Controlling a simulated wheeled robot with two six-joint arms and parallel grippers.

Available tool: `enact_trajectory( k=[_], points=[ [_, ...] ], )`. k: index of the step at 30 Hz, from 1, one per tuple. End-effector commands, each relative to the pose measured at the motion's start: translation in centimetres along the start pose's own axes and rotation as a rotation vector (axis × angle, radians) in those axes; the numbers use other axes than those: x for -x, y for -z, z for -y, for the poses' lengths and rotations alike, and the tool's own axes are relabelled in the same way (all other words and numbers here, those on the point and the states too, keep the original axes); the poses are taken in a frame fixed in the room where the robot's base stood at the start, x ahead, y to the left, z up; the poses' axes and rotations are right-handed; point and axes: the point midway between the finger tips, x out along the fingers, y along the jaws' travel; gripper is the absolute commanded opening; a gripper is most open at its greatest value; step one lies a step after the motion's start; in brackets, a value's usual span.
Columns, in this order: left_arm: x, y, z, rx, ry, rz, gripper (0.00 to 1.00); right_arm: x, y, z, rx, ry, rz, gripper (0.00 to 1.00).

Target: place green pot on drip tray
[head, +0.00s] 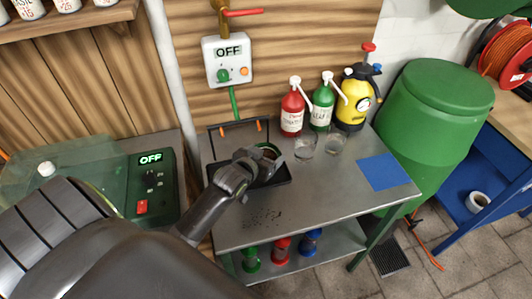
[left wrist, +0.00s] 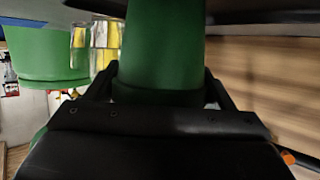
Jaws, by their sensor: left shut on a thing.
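The green pot (head: 270,147) is over the black drip tray (head: 280,179) on the metal bench; mostly its rim and dark inside show in the head view. I cannot tell whether its base touches the tray. My left gripper (head: 268,165) is shut on the green pot. In the left wrist view the pot's green side (left wrist: 160,50) fills the space between the fingers. The gripper hides much of the pot and part of the tray. My right gripper is not in view.
Red (head: 292,113) and green (head: 321,116) pump bottles and a yellow sprayer (head: 354,103) stand at the back. Two clear glasses (head: 306,147) are right of the tray. A blue mat (head: 383,172) lies further right. A control box (head: 227,61) hangs above. The bench front is mostly clear.

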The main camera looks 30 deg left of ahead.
Motion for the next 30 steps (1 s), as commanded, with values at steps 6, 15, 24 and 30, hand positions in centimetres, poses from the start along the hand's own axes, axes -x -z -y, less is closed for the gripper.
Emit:
enact_trajectory(
  k=[6, 15, 24, 30],
  points=[
    [0.0, 0.0, 0.0, -0.001, 0.0, 0.0, 0.98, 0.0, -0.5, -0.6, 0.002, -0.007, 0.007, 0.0],
    [0.1, 0.4, 0.0, -0.001, 0.0, -0.002, 0.98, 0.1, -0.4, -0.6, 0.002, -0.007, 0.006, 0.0],
    [3.8, 0.3, 0.0, -0.001, 0.0, -0.001, 0.98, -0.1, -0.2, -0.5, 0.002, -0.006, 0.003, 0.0],
    [7.6, 0.3, 0.0, -0.001, 0.0, -0.001, 0.98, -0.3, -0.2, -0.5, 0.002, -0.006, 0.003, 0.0]
  ],
)
